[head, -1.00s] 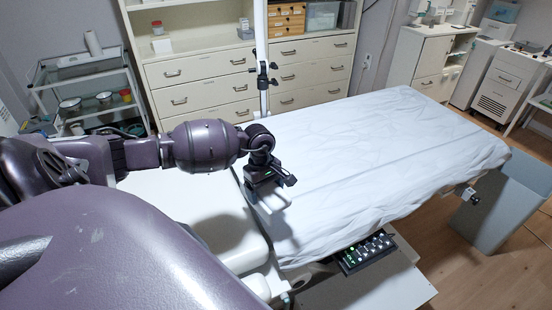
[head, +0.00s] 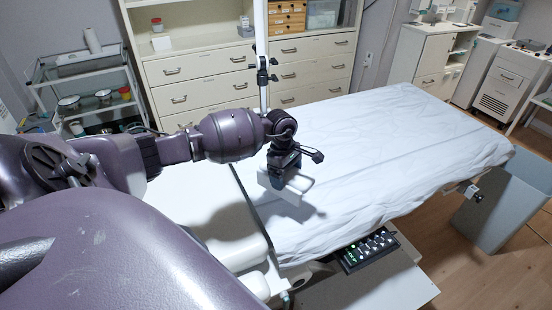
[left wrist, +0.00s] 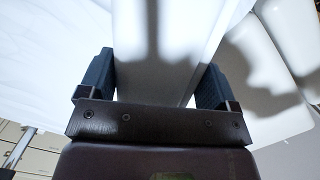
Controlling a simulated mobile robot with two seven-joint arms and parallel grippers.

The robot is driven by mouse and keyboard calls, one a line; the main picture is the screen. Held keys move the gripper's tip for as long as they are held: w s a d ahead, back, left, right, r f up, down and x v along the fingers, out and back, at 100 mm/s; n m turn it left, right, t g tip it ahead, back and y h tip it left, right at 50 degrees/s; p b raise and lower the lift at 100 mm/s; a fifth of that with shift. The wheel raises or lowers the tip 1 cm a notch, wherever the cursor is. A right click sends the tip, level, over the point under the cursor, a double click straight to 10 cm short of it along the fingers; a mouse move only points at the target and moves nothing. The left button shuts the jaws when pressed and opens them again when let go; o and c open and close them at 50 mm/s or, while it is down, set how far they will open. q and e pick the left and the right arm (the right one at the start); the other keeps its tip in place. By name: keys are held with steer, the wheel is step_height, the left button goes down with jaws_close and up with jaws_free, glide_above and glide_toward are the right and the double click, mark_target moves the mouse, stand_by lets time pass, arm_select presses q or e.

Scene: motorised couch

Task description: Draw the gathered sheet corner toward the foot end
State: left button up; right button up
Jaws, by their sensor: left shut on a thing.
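The white sheet (head: 400,150) covers the long part of the couch, wrinkled, with its edge hanging over the near side. My left gripper (head: 284,174) is over the sheet near its left end. How the piece joins the rest of the sheet cannot be told. My right gripper is not in view.
The bare white couch section (head: 190,205) lies left of the sheet. A control box with lit buttons (head: 368,250) is at the near side. A vertical pole (head: 262,60) stands behind. A grey bin (head: 500,205) stands by the right end. The sheet's top is clear.

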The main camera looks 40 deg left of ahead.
arm_select(q)
steer(key=w+d+b, duration=0.4)
steer(key=w+b, duration=0.2)
steer(key=w, duration=0.4)
steer(key=w+d+b, duration=0.4)
steer(key=w+b, duration=0.2)
steer(key=w, duration=0.4)
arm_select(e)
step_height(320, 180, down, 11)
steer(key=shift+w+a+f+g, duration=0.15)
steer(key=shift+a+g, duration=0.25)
arm_select(q)
steer(key=shift+d, duration=0.15)
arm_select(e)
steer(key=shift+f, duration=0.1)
